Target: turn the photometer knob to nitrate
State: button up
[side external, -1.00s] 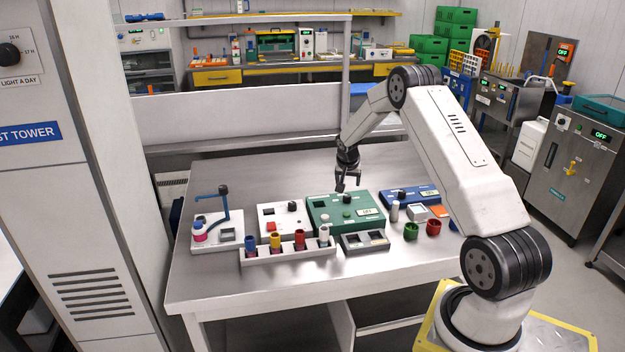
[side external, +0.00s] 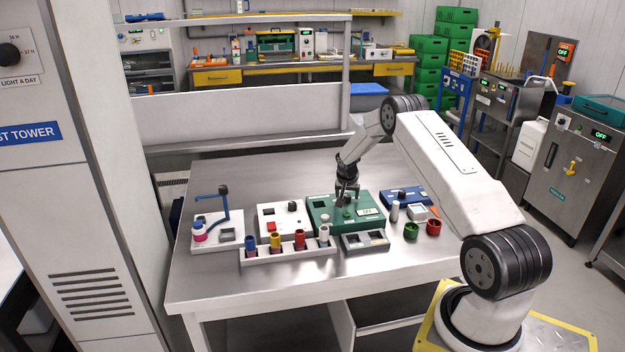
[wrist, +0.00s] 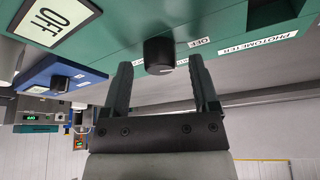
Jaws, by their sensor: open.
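The green photometer (side external: 318,208) stands on the steel table, and its printed label and an OFF display (wrist: 60,18) show in the wrist view. My gripper (side external: 346,192) is low over the photometer's top. In the wrist view my gripper (wrist: 160,70) is open, with one finger on each side of the knob and a gap at each side. In the side view the gripper largely hides the knob.
A white box with a red button (side external: 283,218) stands left of the photometer, a blue device (side external: 402,194) right. In front are a white rack (side external: 287,255) of coloured vials and a small grey device (side external: 364,241). Green and red cups stand at front right. The table front is clear.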

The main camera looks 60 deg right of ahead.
jog(key=shift+d+f, duration=0.1)
jog(key=shift+f, duration=0.05)
grip_shut()
jog(key=shift+w+m, duration=0.1)
jog(key=shift+m, duration=0.3)
jog(key=m+g, duration=0.1)
jog(key=m, duration=0.2)
jog(key=m+g, duration=0.1)
jog(key=m, duration=0.2)
jog(key=shift+w+g, duration=0.1)
jog(key=shift+g, duration=0.3)
jog(key=m+g, duration=0.1)
jog(key=m, duration=0.2)
jog(key=m+g+y, duration=0.1)
jog(key=m, duration=0.2)
jog(key=shift+m, duration=0.7)
